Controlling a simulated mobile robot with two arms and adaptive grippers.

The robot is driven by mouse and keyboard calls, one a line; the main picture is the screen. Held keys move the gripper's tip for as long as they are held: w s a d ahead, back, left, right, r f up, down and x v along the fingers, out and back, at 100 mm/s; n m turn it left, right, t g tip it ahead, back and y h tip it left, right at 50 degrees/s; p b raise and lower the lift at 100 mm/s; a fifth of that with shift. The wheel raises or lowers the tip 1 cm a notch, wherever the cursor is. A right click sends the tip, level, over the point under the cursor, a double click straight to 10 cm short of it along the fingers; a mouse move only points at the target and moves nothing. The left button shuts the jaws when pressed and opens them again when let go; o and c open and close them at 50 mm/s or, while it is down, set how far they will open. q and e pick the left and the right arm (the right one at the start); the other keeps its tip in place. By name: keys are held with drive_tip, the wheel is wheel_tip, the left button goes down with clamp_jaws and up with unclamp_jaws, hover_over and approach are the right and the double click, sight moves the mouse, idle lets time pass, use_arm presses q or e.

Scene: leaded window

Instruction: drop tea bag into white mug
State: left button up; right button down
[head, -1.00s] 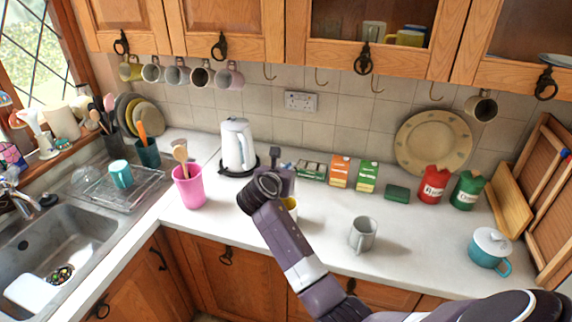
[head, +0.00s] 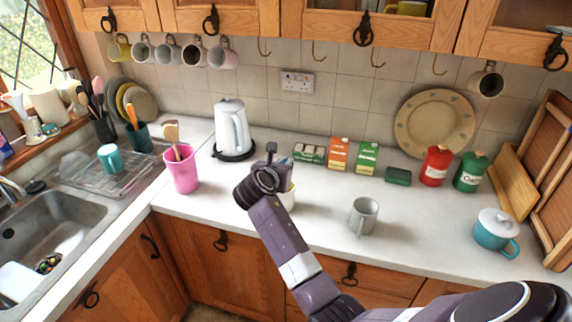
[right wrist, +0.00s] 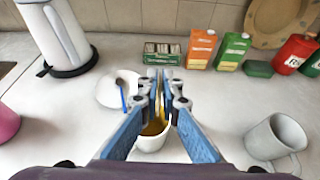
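The white mug (right wrist: 150,143) stands on the counter below my right gripper (right wrist: 161,88), with yellow-brown showing inside it. In the head view the mug (head: 288,200) is mostly hidden behind my right arm. The right gripper's fingers are close together over the mug, with a thin yellowish strip between them that looks like the tea bag (right wrist: 160,96). How far it hangs into the mug is hard to tell. In the head view the gripper's fingertips are largely hidden by the wrist. My left gripper is not in view.
A grey mug (head: 363,216) stands to the right. A white saucer with a blue-handled spoon (right wrist: 118,92) lies left of the white mug. Behind are tea boxes (head: 338,154) and a kettle (head: 232,128); a pink utensil cup (head: 182,170) stands left. The front counter between the mugs is clear.

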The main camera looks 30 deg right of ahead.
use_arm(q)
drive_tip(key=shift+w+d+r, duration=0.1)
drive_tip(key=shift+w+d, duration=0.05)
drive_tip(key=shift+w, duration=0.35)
use_arm(e)
drive_tip(key=c, duration=2.1)
unclamp_jaws()
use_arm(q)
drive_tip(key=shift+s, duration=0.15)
use_arm(e)
drive_tip(key=v, duration=1.2)
drive_tip(key=shift+a, duration=0.1)
